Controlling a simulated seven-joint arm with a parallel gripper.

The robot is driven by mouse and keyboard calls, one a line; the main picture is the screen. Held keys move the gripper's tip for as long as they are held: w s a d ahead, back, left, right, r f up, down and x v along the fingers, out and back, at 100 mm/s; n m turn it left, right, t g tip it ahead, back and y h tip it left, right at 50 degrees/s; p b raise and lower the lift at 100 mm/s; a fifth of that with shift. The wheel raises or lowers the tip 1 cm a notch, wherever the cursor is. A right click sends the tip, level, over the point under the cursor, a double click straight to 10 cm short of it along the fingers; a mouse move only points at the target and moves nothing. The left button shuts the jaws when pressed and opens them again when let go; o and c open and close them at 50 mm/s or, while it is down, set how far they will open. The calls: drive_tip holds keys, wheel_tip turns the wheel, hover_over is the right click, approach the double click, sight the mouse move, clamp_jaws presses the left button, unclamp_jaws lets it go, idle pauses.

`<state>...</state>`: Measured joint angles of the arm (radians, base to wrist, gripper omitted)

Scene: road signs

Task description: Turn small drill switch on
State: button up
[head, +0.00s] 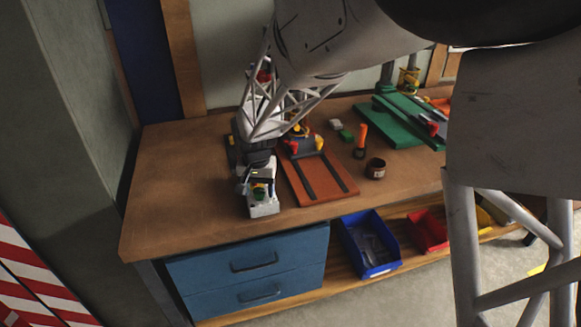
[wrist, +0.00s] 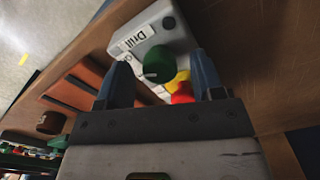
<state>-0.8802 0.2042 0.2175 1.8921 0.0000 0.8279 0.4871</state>
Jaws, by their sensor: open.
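The small grey switch box (head: 264,208) stands near the bench's front edge, left of the orange-red drill base (head: 322,186). Its white "Drill" label (wrist: 136,39) and round green knob (wrist: 158,63) show in the wrist view. The knob also shows in the head view (head: 260,191). My gripper (wrist: 160,60) is open, pointing down at the box. Its two blue-grey fingers appear on either side of the knob, with visible gaps. Whether they are level with the knob is unclear. My gripper (head: 258,180) partly covers the box in the head view.
Red and yellow parts (wrist: 181,88) show behind the knob. An orange-handled tool (head: 361,138) and dark cup (head: 375,168) stand right of the drill base. A green machine base (head: 400,122) lies farther right. The wooden bench (head: 175,200) is clear on the left.

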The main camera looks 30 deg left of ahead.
drive_tip(key=shift+f, duration=0.1)
drive_tip(key=shift+c, duration=0.3)
drive_tip(key=c, duration=0.9)
drive_tip(key=shift+o, duration=0.2)
drive_tip(key=shift+n, duration=0.4)
drive_tip(key=n, duration=1.1)
drive_tip(key=o, duration=0.9)
